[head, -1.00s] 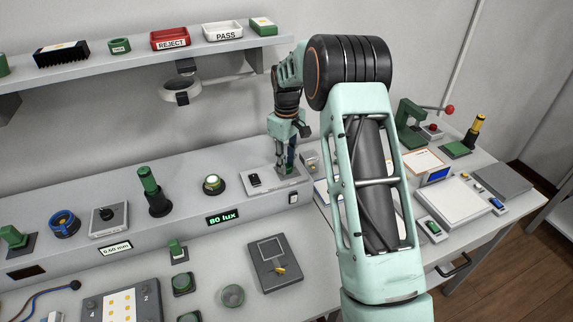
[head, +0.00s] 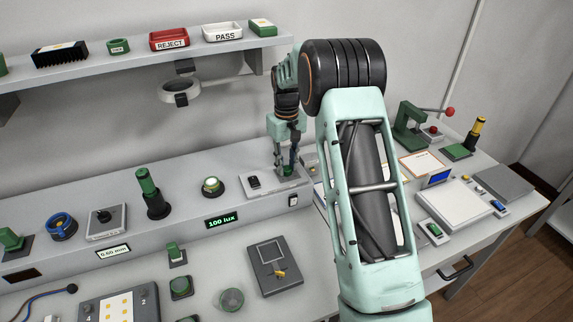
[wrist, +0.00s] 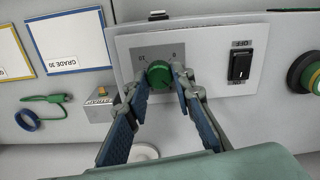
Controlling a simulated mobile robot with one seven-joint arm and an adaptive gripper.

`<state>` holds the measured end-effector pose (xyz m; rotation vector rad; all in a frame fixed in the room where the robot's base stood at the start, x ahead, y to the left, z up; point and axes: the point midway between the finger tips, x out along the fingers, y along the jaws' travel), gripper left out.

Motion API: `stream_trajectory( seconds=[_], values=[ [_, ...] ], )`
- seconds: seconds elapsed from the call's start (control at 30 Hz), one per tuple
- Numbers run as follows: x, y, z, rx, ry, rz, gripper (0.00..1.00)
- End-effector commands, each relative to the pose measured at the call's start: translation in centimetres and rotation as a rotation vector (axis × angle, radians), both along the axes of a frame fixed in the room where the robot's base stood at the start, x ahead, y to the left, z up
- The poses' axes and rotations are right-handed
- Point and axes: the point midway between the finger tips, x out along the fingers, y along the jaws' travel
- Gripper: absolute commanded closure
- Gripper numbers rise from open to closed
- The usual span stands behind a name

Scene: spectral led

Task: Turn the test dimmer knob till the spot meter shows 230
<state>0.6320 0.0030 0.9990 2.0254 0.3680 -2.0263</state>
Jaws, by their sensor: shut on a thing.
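The test dimmer knob is a round green knob (wrist: 159,74) on a pale panel (wrist: 210,85) with a scale around it, in the wrist view. My gripper (wrist: 158,85) is shut on the knob, one finger on each side. In the head view my gripper (head: 287,168) reaches down to the panel at the right end of the raised ledge, and the knob (head: 288,171) shows partly between the fingers. The spot meter display (head: 221,220) on the ledge front reads 100 lux in green digits.
A black ON/OFF switch (wrist: 241,66) sits on the same panel beside the knob. A green-topped button (wrist: 310,76) lies beyond it. A small metal block (wrist: 97,104) and a blue ring with a green cord (wrist: 28,119) lie on the other side.

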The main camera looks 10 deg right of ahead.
Motion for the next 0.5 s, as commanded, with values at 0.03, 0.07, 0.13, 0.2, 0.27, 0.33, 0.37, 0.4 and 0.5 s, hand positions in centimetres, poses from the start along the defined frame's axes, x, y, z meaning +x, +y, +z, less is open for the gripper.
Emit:
stream_trajectory(
  seconds=[0.03, 0.07, 0.13, 0.2, 0.27, 0.33, 0.37, 0.4, 0.5],
  values=[
    [0.06, 0.02, 0.09, 0.001, -0.002, 0.001, 1.0],
    [0.06, 0.02, 0.09, 0.001, -0.002, 0.001, 1.0],
    [0.06, 0.01, 0.09, 0.0, -0.002, 0.001, 0.74],
    [0.05, 0.02, 0.08, 0.001, -0.002, 0.001, 0.67],
    [0.04, 0.0, 0.07, 0.0, -0.001, 0.001, 0.6],
    [0.04, 0.01, 0.05, 0.0, -0.001, 0.002, 0.6],
    [0.03, 0.01, 0.05, 0.0, -0.001, 0.002, 0.6],
    [0.03, 0.0, 0.04, 0.0, -0.001, 0.002, 0.6],
    [0.02, 0.0, 0.04, 0.0, -0.001, 0.002, 0.6]
  ],
)
